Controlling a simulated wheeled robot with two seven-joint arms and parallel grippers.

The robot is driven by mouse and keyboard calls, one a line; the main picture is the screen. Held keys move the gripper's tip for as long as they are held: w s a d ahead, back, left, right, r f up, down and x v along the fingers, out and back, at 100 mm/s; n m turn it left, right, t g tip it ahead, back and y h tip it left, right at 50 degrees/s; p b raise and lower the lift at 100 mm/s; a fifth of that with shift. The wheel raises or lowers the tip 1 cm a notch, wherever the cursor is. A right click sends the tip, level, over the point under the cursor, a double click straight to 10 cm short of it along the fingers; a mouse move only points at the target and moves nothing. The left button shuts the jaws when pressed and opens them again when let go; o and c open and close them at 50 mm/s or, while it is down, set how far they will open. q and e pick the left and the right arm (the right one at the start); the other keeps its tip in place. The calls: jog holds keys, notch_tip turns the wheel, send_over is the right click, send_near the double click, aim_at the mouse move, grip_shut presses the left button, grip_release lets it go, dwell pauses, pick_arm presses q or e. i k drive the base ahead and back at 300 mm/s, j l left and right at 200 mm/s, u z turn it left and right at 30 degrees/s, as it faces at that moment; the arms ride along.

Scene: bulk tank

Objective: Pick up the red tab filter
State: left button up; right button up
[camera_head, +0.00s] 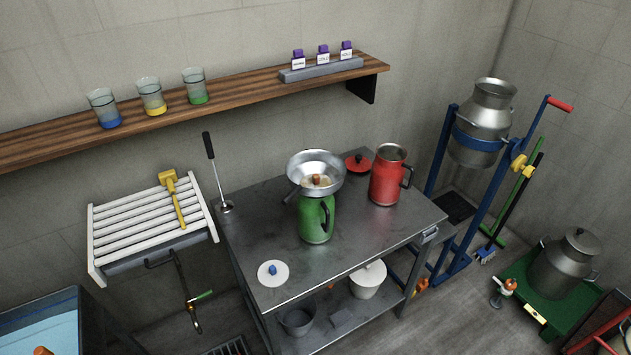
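No filter with a clearly red tab stands out. A white disc with a blue tab (273,272) lies flat on the near left of the metal table (360,238). A steel funnel bowl (316,165) sits on top of a green jug (318,222) in the middle of the table. An orange-brown tab (317,180) shows inside the bowl; what it is fixed to is hard to tell. A red lid with a dark knob (358,163) lies flat behind, beside a red jug (388,177). Neither of my grippers is in view.
A ladle-like tool (211,165) stands at the table's left back corner. A white slatted rack (150,228) with a yellow brush (175,195) is on the left. A wooden shelf (235,91) runs above. A milk can (480,130) hangs in a blue frame at right.

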aim_at(314, 180)
jog(key=k+l, duration=0.2)
jog(key=i+l+z, duration=0.1)
jog(key=i+l, duration=0.25)
jog(key=i+l+z, duration=0.15)
jog(key=i+l, duration=0.2)
jog(key=i, duration=0.2)
